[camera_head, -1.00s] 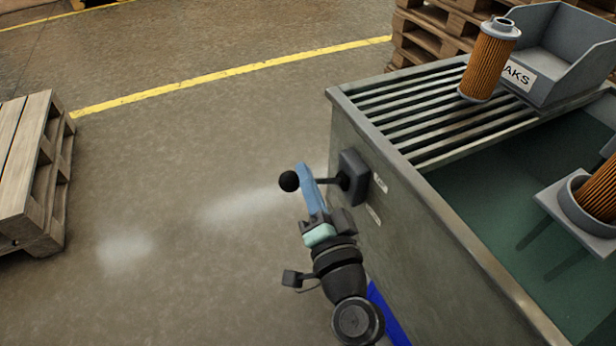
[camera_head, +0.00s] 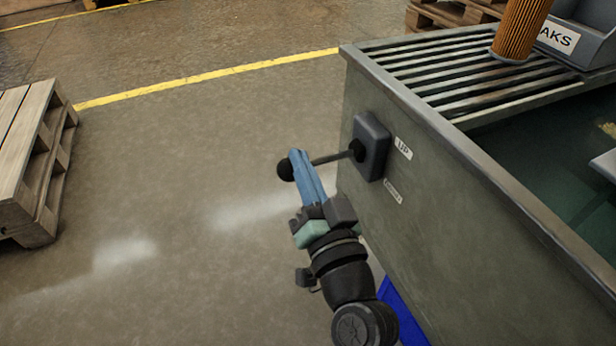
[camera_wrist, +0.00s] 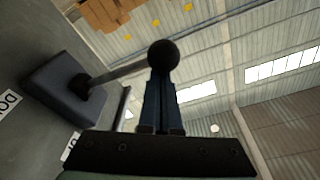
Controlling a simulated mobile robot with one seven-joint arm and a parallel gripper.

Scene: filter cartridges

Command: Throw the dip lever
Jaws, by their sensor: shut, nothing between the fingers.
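The dip lever is a dark rod with a black ball knob (camera_head: 286,170), sticking out from a dark grey box (camera_head: 371,146) on the outer side of the tank. A label reading "UP" sits beside the box, with a second label lower down. My gripper (camera_head: 299,157) has blue fingers, shut and empty, with their tips right by the knob and rod. In the wrist view the knob (camera_wrist: 163,54) shows at the tips of my fingers (camera_wrist: 160,82), and the rod runs left to the box (camera_wrist: 66,90). I cannot tell whether they touch.
The tank (camera_head: 470,220) fills the right side, with a slatted rack (camera_head: 450,75) on top. An orange filter cartridge (camera_head: 520,28) stands on the rack near a grey labelled bin (camera_head: 590,35). A wooden pallet (camera_head: 35,160) lies at left. The floor between is clear.

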